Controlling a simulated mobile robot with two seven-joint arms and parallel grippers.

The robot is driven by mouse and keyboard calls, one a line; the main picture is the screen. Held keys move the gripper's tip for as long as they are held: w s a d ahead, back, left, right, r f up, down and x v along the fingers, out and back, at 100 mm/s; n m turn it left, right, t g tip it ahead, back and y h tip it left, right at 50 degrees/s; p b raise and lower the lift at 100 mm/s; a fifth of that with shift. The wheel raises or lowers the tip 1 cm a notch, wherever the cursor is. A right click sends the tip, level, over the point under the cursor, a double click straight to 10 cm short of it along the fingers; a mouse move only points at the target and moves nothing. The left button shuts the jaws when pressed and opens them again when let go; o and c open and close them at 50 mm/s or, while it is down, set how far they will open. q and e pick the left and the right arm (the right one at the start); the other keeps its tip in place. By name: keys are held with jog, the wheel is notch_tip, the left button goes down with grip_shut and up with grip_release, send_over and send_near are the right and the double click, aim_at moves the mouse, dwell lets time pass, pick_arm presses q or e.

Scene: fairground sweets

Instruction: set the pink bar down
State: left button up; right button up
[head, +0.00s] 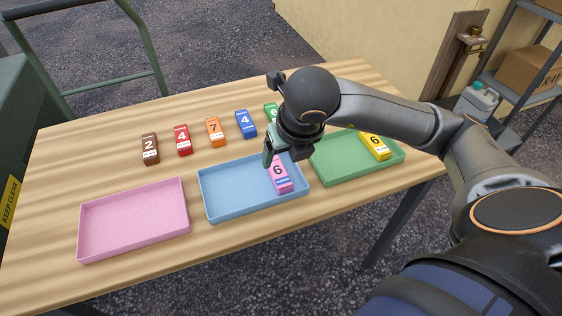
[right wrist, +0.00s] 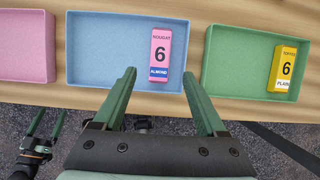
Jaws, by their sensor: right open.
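The pink bar (head: 280,175), marked 6, lies in the right part of the blue tray (head: 222,211). In the right wrist view the pink bar (right wrist: 160,52) reads NOUGAT, with a blue ALMOND band, near the right wall of the blue tray (right wrist: 100,50). My right gripper (head: 279,156) is over the bar's far end in the head view. In the right wrist view its fingers (right wrist: 159,72) are spread apart, with the bar showing between and beyond them. My left gripper (right wrist: 45,126) shows at the lower left of that view, fingers apart and empty, off the table's edge.
A pink tray (head: 133,228) stands empty on the left. A green tray (head: 335,174) on the right holds a yellow bar (head: 375,146). Behind the trays stand brown (head: 150,148), red (head: 183,140), orange (head: 215,132), blue (head: 246,124) and partly hidden green (head: 271,113) bars.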

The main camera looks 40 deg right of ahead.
jog(key=shift+v, duration=1.6)
